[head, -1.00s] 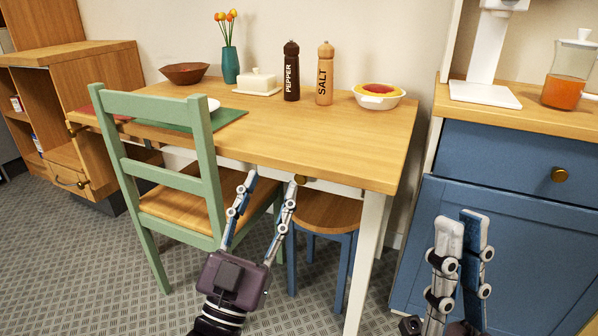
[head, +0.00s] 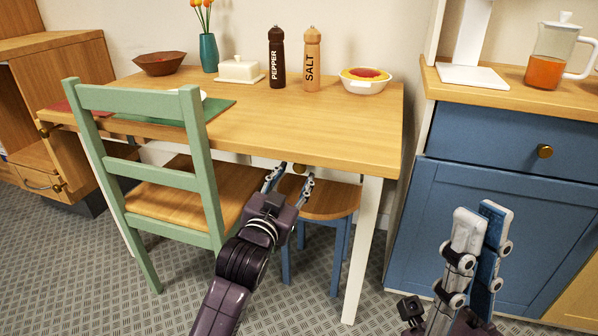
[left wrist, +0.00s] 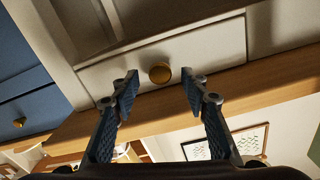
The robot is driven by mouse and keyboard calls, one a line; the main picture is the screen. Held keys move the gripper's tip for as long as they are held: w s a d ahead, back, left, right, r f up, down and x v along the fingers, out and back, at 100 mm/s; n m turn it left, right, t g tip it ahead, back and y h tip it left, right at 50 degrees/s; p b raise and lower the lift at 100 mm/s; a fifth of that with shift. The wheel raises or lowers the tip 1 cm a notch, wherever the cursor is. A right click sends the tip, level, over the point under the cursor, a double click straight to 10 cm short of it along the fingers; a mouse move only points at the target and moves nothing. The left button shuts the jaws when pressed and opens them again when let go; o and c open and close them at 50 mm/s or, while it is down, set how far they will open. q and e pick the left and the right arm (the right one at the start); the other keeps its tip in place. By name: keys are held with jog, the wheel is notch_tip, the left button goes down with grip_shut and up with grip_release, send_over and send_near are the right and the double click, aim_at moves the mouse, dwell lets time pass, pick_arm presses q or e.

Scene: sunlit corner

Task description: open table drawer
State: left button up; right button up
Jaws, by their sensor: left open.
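The wooden table (head: 300,125) stands in the middle of the head view. Its drawer front (left wrist: 215,55) is white and looks closed in the left wrist view, with a round brass knob (left wrist: 160,73). The knob also shows below the table edge in the head view (head: 299,169). My left gripper (head: 290,180) is open just below the table's front edge. In the left wrist view its fingers (left wrist: 159,92) are either side of the knob, with gaps on both sides. My right gripper (head: 480,220) is raised before the blue cabinet, its fingers close together; whether shut is unclear.
A green chair (head: 145,170) stands left of my left arm. A stool (head: 325,200) is under the table behind the gripper. A blue cabinet (head: 485,145) is at the right. Pepper and salt mills, a butter dish and bowls stand on the table.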

aim_at(299, 170)
pick_arm(q)
jog(key=shift+b+x, duration=0.55)
jog(key=shift+x, duration=1.5)
grip_shut()
